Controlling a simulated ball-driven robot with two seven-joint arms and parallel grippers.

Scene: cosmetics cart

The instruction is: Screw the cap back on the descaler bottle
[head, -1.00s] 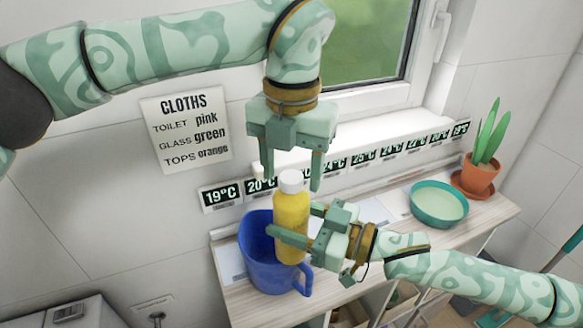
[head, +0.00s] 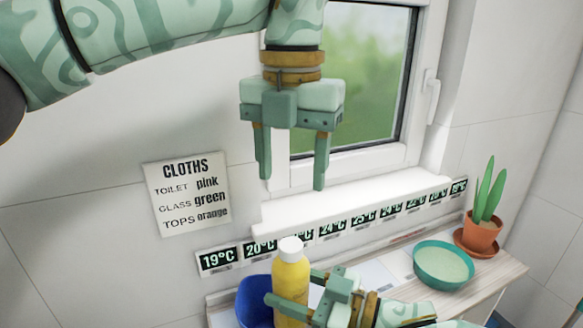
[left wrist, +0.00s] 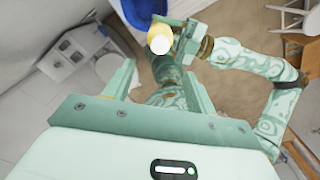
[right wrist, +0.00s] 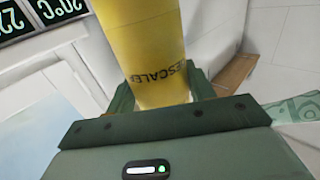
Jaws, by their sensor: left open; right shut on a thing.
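The yellow descaler bottle (head: 290,285) stands upright in my right gripper (head: 294,288), which is shut around its body. Part of its label shows in the right wrist view (right wrist: 150,45). The white cap (head: 290,246) is seated on top of the bottle; whether it is tight I cannot tell. My left gripper (head: 292,182) is open and empty, pointing down, clearly above the cap and apart from it. In the left wrist view, the cap (left wrist: 160,44) shows beyond and between the open fingers.
A blue jug (head: 253,303) stands just left of the bottle. A teal bowl (head: 443,264) and a potted plant (head: 482,232) are at the counter's right. The window sill (head: 350,203) and wall lie behind. The air around my left gripper is free.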

